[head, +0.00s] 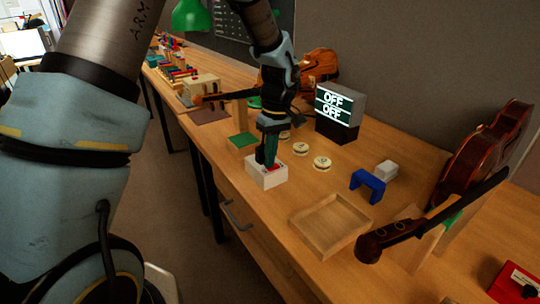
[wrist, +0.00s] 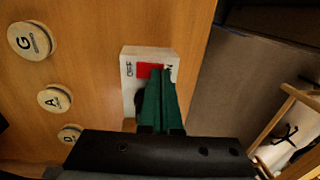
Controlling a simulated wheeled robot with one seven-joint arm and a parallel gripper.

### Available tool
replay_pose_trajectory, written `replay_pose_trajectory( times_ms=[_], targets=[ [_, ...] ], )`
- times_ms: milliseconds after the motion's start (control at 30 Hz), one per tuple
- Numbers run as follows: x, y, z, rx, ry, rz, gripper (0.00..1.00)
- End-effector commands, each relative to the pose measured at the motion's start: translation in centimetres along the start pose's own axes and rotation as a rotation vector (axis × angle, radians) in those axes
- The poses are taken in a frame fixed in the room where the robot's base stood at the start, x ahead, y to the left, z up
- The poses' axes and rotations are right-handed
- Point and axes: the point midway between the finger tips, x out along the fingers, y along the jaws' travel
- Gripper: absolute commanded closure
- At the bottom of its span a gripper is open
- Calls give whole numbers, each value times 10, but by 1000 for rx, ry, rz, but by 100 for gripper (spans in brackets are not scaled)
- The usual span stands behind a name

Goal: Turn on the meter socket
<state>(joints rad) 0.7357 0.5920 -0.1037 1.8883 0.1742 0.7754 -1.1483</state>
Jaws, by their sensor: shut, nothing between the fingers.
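The meter socket (head: 265,181) is a white box near the front edge of the bench. In the wrist view the white box (wrist: 133,54) has a red rocker (wrist: 146,69) with OFF lettered at its left end and ON at its right. My gripper (head: 270,163) points down at the top of the box; its green fingers (wrist: 159,74) are shut and empty. They cover the right part of the rocker and some of the ON lettering. I cannot tell whether they touch it. A dark display box (head: 339,103) behind reads OFF on two lines.
Round lettered discs (wrist: 54,98) lie beside the box. A shallow wooden tray (head: 315,245), a blue bracket (head: 368,184) and a white block (head: 386,169) stand to the right. A green pad (head: 242,141) lies to the left.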

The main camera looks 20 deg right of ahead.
Motion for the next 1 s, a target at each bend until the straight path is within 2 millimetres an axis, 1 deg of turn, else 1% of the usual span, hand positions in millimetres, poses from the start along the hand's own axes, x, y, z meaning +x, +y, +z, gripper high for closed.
replay_pose_trajectory(
  times_ms=[167, 267, 567, 900, 1000],
  targets=[
    [0, 0, 0, 0, 0, 0, 100],
    [7, -1, 0, -1, 0, -1, 100],
    [6, -1, 1, 0, -2, -2, 100],
    [1, 13, 1, 1, -1, 2, 100],
    [0, 14, 1, 1, -1, 1, 100]
  ],
)
